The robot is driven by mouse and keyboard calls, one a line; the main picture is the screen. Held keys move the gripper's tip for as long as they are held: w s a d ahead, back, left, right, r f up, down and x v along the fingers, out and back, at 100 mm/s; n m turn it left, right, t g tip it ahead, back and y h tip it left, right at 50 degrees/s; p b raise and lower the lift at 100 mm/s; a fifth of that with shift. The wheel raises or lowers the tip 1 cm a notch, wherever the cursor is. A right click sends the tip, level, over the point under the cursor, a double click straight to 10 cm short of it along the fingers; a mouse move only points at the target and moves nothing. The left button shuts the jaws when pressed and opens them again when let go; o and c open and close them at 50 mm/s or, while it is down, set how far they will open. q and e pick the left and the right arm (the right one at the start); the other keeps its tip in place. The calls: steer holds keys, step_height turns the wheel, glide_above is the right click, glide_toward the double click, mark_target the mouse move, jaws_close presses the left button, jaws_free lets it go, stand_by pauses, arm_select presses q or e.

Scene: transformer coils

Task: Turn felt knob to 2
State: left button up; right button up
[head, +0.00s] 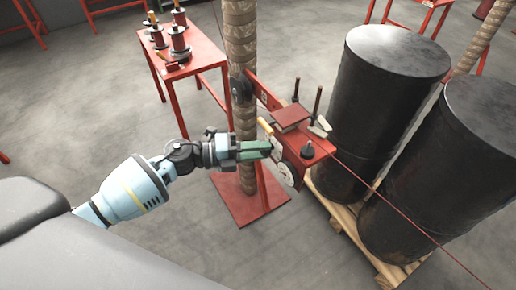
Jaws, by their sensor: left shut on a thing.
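A red tensioning device (300,138) is mounted on an arm from the wrapped column. A pale dial plate (276,147) is on its near left face. My left gripper (268,148) reaches in from the left and is shut at this plate. Its green fingers cover what they hold, which appears to be the felt knob; the knob's setting cannot be read. A black star-shaped knob (307,150) sits on the device just right of the fingers, apart from them. A pale round disc (288,174) is below the fingers. My right gripper is not in view.
Two large black drums (385,95) stand on a wooden pallet (345,217) at the right. A red cord (400,214) runs from the device towards the lower right. A red table (192,52) with several spools stands behind the column (240,75).

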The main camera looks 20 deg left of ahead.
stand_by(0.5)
arm_select(q)
steer(key=o, duration=1)
steer(key=shift+c, duration=0.2)
steer(key=v, duration=0.7)
steer(key=shift+s+a+b, duration=0.2)
steer(key=shift+a+b, duration=0.2)
steer(key=shift+b, duration=0.05)
